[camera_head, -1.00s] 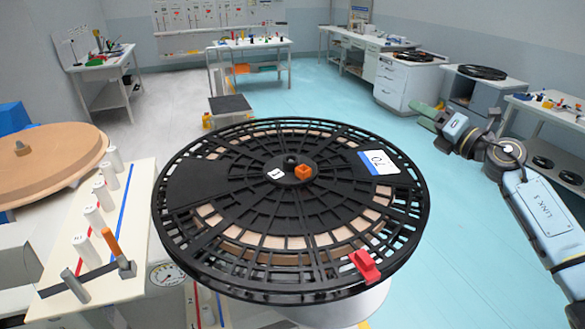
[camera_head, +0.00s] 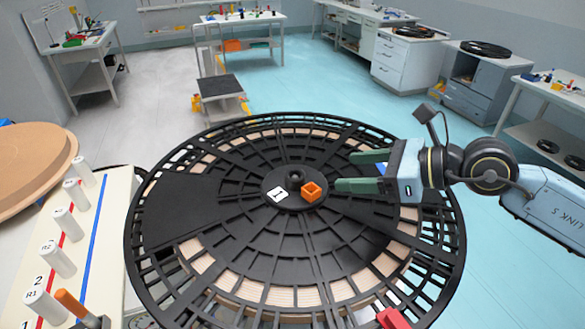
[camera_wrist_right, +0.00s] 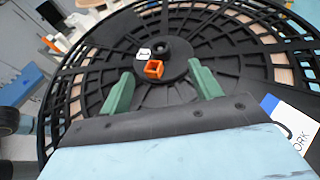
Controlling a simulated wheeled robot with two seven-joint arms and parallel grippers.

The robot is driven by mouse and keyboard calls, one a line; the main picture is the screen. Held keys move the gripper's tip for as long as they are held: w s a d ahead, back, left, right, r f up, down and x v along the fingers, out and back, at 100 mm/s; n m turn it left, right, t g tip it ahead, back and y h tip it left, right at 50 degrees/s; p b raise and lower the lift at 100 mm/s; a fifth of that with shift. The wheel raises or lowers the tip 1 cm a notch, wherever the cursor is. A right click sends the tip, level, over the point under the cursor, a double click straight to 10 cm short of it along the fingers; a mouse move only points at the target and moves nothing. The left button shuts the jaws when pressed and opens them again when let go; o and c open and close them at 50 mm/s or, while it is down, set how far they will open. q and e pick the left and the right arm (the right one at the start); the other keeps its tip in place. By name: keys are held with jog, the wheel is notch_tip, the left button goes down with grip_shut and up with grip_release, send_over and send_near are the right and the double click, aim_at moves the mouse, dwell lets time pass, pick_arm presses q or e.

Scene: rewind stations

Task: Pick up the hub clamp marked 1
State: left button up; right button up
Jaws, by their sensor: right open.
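The hub clamp (camera_head: 295,203) is a small black disc at the centre of the large black slotted reel flange (camera_head: 215,250). It carries a white label marked 1, a black knob and an orange hollow block (camera_head: 311,191). It also shows in the right wrist view (camera_wrist_right: 180,70), between and just beyond the fingertips. My right gripper (camera_head: 346,171) has green fingers and is open and empty. It comes in from the right over the flange, its fingertips pointing at the orange block, apart from it. My left gripper is out of view.
A rack with several white labelled posts (camera_head: 63,223) stands left of the reel, beside a round brown wooden disc (camera_head: 30,165). A red clip (camera_head: 392,318) sits on the flange's near edge. Benches and cabinets line the back and right.

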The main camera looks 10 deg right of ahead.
jog(key=p, duration=0.2)
send_near(289, 174)
jog(key=shift+s+a+r, duration=0.15)
jog(key=shift+s+a, duration=0.05)
jog(key=shift+a, duration=0.25)
jog(key=p+x, duration=0.1)
jog(key=x, duration=0.3)
jog(key=shift+w+d, duration=0.15)
jog(key=shift+w, duration=0.05)
jog(key=x, duration=0.1)
jog(key=p+x, duration=0.1)
jog(key=x, duration=0.1)
jog(key=shift+w+f, duration=0.15)
jog(key=shift+f, duration=0.3)
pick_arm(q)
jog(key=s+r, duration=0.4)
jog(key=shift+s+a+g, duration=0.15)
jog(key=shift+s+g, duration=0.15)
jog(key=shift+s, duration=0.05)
pick_arm(e)
jog(key=c, duration=1.2)
